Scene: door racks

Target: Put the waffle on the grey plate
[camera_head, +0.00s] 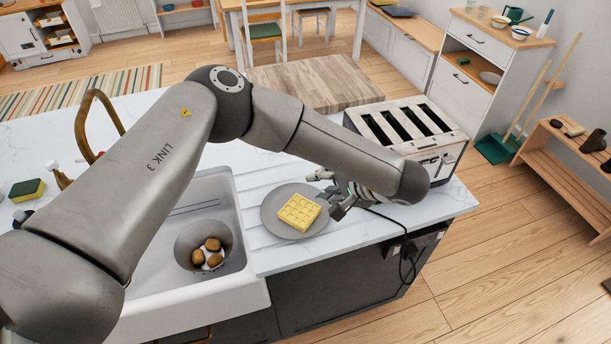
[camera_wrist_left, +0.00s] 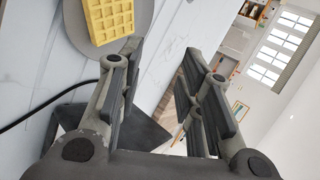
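The yellow square waffle (camera_head: 299,212) lies on the round grey plate (camera_head: 272,222), which rests on the white worktop to the right of the sink. My left gripper (camera_head: 328,193) is just right of the waffle, by the plate's right edge. In the left wrist view, the waffle (camera_wrist_left: 117,20) shows at the top left, on the grey plate (camera_wrist_left: 76,27). There my left gripper's fingers (camera_wrist_left: 158,62) are apart with nothing between them. The waffle is outside the fingers and apart from them. My right gripper is not in view.
A toaster (camera_head: 402,135) stands behind and right of the left gripper, with a black cable (camera_head: 404,245) hanging over the worktop's edge. The sink (camera_head: 160,262) holds a bowl (camera_head: 186,240) with several brown round items. A sponge (camera_head: 27,190) lies at the far left. A wooden board (camera_head: 312,82) is at the back.

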